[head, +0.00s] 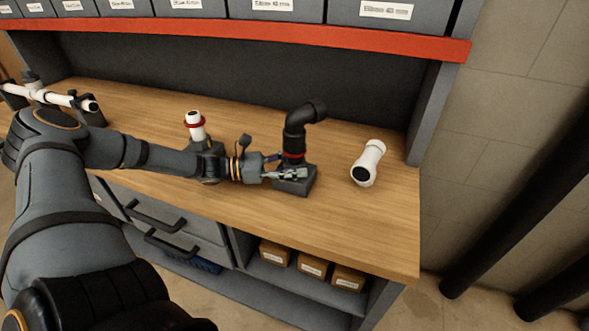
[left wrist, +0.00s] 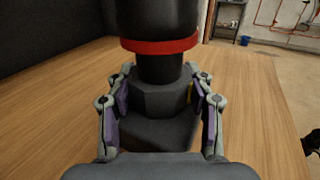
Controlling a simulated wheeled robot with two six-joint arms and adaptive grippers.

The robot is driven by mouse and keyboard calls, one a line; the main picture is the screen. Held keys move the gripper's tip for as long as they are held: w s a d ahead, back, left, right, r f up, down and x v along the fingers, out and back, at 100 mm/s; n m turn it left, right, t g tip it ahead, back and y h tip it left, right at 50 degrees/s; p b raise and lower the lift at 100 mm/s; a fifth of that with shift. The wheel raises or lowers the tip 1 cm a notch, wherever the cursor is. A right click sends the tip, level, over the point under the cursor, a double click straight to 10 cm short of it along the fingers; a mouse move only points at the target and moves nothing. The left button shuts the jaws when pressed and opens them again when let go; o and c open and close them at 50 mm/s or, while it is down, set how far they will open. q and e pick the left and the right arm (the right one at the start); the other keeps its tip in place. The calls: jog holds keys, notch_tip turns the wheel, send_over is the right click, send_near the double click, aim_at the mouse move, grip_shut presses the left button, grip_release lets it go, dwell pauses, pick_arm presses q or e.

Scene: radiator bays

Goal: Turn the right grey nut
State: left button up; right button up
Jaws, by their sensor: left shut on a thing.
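A dark grey six-sided nut (left wrist: 158,101) sits low on an upright black elbow pipe (head: 298,127), just above a dark square base block (head: 296,186). A red ring (left wrist: 160,45) circles the pipe above the nut. My left gripper (left wrist: 159,88) has one finger on each side of the nut and is shut on it. In the head view my left gripper (head: 290,173) reaches in from the left and its fingers hide most of the nut. My right gripper is not in view.
A white pipe piece (head: 368,164) lies to the right on the wooden bench (head: 345,225). A white fitting with a red ring (head: 194,125) stands behind my left forearm. A white pipe (head: 50,97) rests at far left. A red-edged shelf (head: 300,32) with bins overhangs the back.

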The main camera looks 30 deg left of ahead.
pick_arm(q)
jog(key=shift+m+g+h+b, duration=0.5)
jog(key=shift+g+h, duration=0.1)
jog(key=shift+g, duration=0.1)
jog(key=o, duration=1.2)
